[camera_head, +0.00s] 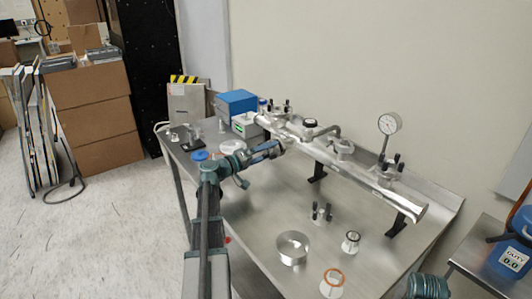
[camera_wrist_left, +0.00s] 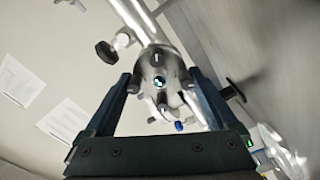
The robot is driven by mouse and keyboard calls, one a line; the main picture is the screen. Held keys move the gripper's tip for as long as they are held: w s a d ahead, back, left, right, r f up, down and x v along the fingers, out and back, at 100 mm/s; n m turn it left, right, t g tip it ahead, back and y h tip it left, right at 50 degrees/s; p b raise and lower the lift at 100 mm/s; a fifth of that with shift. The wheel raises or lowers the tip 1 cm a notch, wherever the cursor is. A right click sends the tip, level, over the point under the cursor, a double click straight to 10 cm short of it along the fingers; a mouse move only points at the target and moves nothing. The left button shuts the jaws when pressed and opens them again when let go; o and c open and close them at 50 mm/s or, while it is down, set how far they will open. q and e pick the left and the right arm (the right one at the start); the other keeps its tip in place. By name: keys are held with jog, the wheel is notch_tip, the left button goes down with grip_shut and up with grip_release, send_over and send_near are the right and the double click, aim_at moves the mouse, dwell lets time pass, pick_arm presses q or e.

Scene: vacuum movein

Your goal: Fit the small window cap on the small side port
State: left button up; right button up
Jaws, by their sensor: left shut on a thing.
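My left gripper (camera_head: 272,150) is at the near side of the long silver tube (camera_head: 357,173), toward its far left end. In the left wrist view, its two dark fingers (camera_wrist_left: 160,90) stand on either side of a round metal piece with a small teal glass centre, which looks like the small window cap (camera_wrist_left: 159,80). The gripper is shut on it. The tube (camera_wrist_left: 131,17) runs up from behind the cap. The small side port is hidden behind the cap or gripper; I cannot tell whether the cap touches it.
On the steel table (camera_head: 265,213) stand a silver cylinder (camera_head: 292,249), an orange-ringed piece (camera_head: 332,282), a dark-topped piece (camera_head: 351,242) and a clamp with black knobs (camera_head: 321,214). A gauge (camera_head: 389,124) rises from the tube. A blue box (camera_head: 236,103) stands behind its left end.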

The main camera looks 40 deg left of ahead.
pick_arm(q)
jog(key=shift+w+d, duration=0.1)
jog(key=shift+w, duration=0.3)
dwell(0.5)
jog(key=o, duration=1.1)
jog(key=shift+o, duration=0.2)
jog(key=shift+s, duration=0.1)
jog(key=v, duration=1.3)
jog(key=shift+s, duration=0.35)
jog(key=shift+w, duration=0.15)
jog(key=x, duration=1.3)
jog(key=shift+w, duration=0.3)
